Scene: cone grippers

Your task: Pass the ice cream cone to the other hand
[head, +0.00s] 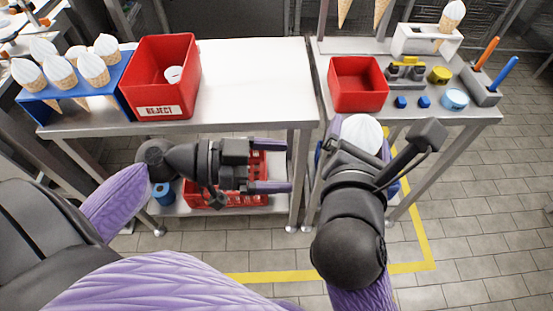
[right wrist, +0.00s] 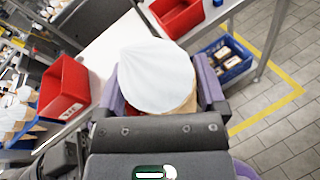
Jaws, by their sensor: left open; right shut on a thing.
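The ice cream cone (head: 362,133) has a white swirled top. In the right wrist view its white top (right wrist: 155,77) fills the middle, with a bit of tan cone (right wrist: 188,103) below it. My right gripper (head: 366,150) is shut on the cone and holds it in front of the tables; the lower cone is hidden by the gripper. My left gripper (head: 284,172) is open and empty, to the left of the cone and apart from it, its fingers pointing right toward it.
A red REJECT bin (head: 163,108) and a blue rack (head: 68,112) with several cones stand on the left table (head: 255,85). A smaller red bin (head: 357,84), a white stand (head: 425,40) and small tools sit on the right table. A red crate (head: 228,196) is on the lower shelf.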

